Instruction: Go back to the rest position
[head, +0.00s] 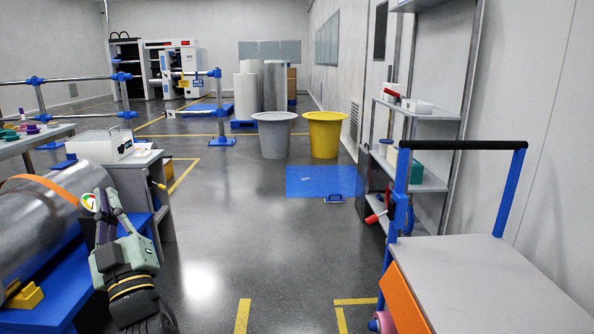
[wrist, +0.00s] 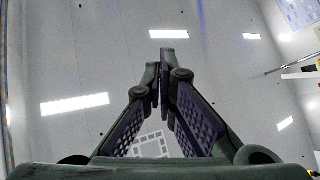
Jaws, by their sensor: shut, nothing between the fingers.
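My gripper (head: 107,202) is at the lower left of the head view, pointing up, in front of the metal cylinder and the blue stand. It is shut and holds nothing. In the wrist view my gripper (wrist: 166,58) shows its fingertips together, with only ceiling and light panels behind them. The lower part of my arm runs out of the bottom of the head view.
A metal cylinder (head: 45,222) lies on a blue stand (head: 62,301) at the left, close to my gripper. A cart (head: 490,275) stands at the right. Grey (head: 274,138) and yellow (head: 325,135) bins stand farther back.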

